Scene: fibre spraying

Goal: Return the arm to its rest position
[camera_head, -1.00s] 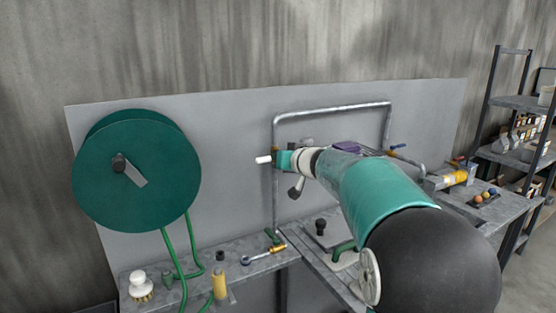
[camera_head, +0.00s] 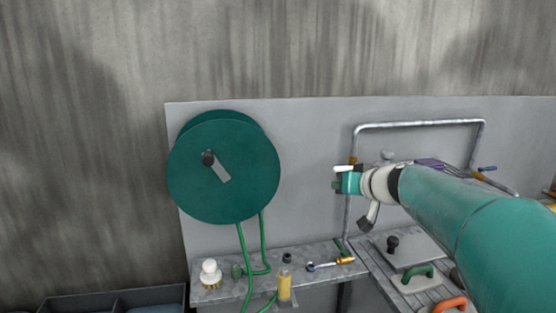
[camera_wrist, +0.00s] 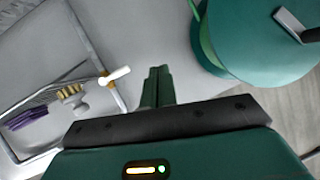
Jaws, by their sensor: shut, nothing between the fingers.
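My arm reaches in from the lower right of the head view, teal and white, slanting up and left. My gripper (camera_head: 336,184) is at its end, in front of the left side of the bent metal pipe (camera_head: 420,123). In the wrist view my gripper (camera_wrist: 158,86) shows its two dark green fingers shut together with nothing between them. A small white handle (camera_head: 343,168) by the pipe lies close to the gripper in the head view. In the wrist view this handle (camera_wrist: 115,76) is left of the fingers, apart from them.
A green hose reel (camera_head: 215,195) is on the grey panel (camera_head: 310,130) to the left. Below, a bench (camera_head: 320,258) holds a white-knobbed brush (camera_head: 210,273) and a yellow cylinder (camera_head: 284,284). Orange- and green-handled tools (camera_head: 450,304) lie at lower right. Bins (camera_head: 85,303) stand at lower left.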

